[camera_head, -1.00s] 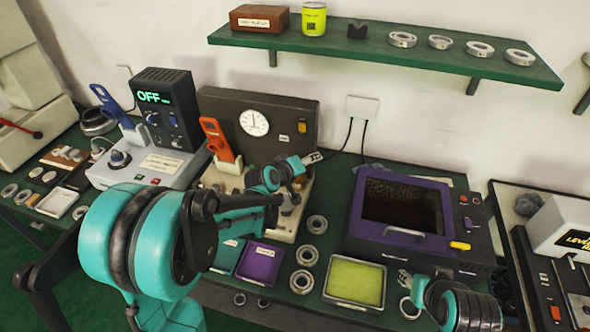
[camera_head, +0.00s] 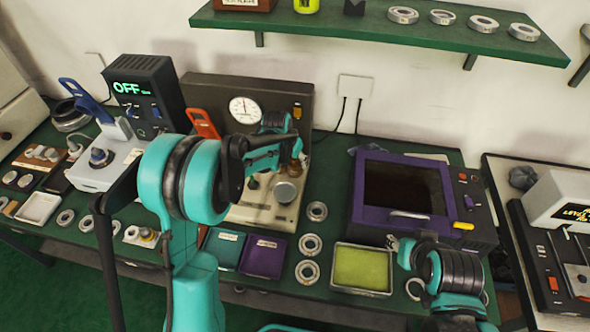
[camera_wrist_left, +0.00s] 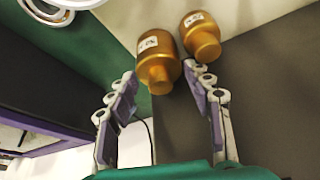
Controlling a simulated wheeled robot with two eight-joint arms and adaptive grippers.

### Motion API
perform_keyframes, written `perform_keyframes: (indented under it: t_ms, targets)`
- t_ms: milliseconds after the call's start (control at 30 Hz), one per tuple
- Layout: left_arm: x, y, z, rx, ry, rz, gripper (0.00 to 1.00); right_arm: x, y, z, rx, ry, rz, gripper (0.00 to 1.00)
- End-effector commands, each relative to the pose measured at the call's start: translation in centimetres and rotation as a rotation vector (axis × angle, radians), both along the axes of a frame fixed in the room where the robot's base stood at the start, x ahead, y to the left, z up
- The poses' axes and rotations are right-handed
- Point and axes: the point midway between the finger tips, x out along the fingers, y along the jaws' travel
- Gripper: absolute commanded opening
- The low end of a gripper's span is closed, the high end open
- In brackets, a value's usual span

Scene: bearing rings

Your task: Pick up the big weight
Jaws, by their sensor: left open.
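In the left wrist view two brass weights with white labels stand side by side: the big weight (camera_wrist_left: 157,62) and a smaller weight (camera_wrist_left: 201,36) to its right. My left gripper (camera_wrist_left: 160,88) is open, one finger at each side of the picture, with the big weight showing between and beyond the fingertips. I cannot tell how close it is. In the head view my left gripper (camera_head: 284,138) is above the gauge tester, partly hidden by its own arm. Brass (camera_head: 297,170) shows just below it. My right gripper (camera_head: 393,242) is near the purple-framed machine; its fingers are too small to judge.
The gauge tester (camera_head: 215,95) stands behind my left arm, with an orange-handled tool (camera_head: 203,123) beside it. Bearing rings (camera_head: 310,244), a purple tray (camera_head: 263,257) and a yellow-green tray (camera_head: 361,268) lie in front. The purple-framed machine (camera_head: 400,222) is to the right.

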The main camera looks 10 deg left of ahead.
Motion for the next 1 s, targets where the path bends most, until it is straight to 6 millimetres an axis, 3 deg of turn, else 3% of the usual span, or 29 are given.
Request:
perform_keyframes:
  t_ms: [267, 400, 467, 800, 1000]
  targets:
    - [0.2, -0.1, -0.5, 0.000, 0.000, 0.001, 0.48, 0.0, 0.0, -0.1, 0.000, 0.000, 0.000, 0.40]
    - [0.2, -0.1, -0.5, 0.000, 0.000, 0.001, 0.11, 0.0, 0.0, -0.1, 0.000, 0.000, 0.000, 0.40]
    - [0.2, -0.1, -0.5, -0.001, -0.001, 0.001, 0.00, 0.0, 0.0, -0.1, 0.000, 0.000, 0.000, 0.40]
    - [0.2, -0.1, -0.2, -0.001, -0.002, 0.001, 0.00, 0.0, 0.0, 0.0, 0.000, 0.000, 0.000, 0.40]
    - [0.3, -0.1, 1.1, -0.001, -0.002, 0.001, 0.00, 0.0, 0.0, 0.5, 0.000, 0.000, 0.000, 0.40]
